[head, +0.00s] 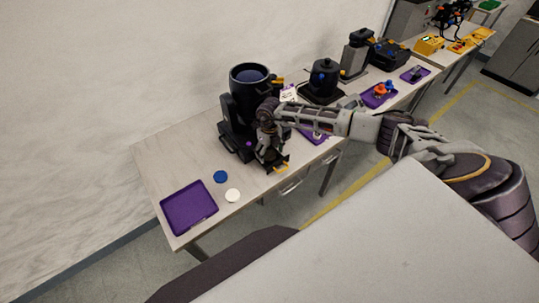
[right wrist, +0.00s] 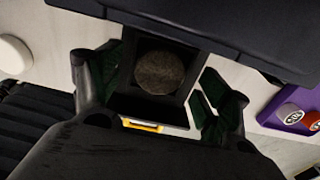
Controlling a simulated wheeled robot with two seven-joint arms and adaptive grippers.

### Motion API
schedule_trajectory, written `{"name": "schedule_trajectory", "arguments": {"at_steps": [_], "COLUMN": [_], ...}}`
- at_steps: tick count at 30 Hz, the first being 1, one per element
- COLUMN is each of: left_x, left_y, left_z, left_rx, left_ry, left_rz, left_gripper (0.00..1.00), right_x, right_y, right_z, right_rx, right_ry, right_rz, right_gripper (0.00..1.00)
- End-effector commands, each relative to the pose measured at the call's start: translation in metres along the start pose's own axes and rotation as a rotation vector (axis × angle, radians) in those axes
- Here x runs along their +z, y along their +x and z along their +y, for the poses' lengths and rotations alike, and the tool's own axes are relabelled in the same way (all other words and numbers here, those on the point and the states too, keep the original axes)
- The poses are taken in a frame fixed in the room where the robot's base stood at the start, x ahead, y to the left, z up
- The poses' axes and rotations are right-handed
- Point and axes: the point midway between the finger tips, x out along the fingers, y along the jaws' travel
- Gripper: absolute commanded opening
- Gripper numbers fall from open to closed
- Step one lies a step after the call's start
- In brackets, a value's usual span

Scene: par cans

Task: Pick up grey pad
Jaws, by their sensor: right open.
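A round grey-brown pad (right wrist: 160,72) lies in a dark square holder (right wrist: 152,106) with a yellow strip at its front edge, in the right wrist view. My right gripper (right wrist: 160,92) is open, with one finger on each side of the holder, and nothing is held. In the head view my right gripper (head: 271,152) is at the front of a black machine (head: 236,125), over the table's front part. The pad is hidden there behind the gripper. My left gripper is not in view.
A blue disc (head: 220,177), a white disc (head: 233,195) and an empty purple tray (head: 189,208) are on the table's near left. Another purple tray (right wrist: 291,103) holds round pieces. More black devices (head: 322,82) stand farther along the table.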

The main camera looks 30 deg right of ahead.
Motion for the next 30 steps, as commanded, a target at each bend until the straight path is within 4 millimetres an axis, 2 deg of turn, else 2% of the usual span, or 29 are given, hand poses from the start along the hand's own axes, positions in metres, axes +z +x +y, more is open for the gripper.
{"name": "schedule_trajectory", "arguments": {"at_steps": [5, 18, 27, 30], "left_x": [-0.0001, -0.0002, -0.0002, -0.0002], "left_y": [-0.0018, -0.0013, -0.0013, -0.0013], "left_z": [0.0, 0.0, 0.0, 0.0], "left_rx": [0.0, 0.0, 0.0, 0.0], "left_ry": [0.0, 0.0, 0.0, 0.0], "left_rz": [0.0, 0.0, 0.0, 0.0], "left_gripper": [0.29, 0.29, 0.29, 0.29], "right_x": [0.0001, 0.0, 0.0, 0.0], "right_y": [0.0078, 0.0084, 0.0083, 0.0083], "right_z": [-0.0002, -0.0004, -0.0004, -0.0004], "right_rx": [-0.001, -0.001, -0.001, -0.001], "right_ry": [0.0, -0.001, 0.0, 0.0], "right_rz": [-0.001, -0.001, -0.001, -0.001], "right_gripper": [0.77, 0.77, 0.39, 0.39]}}
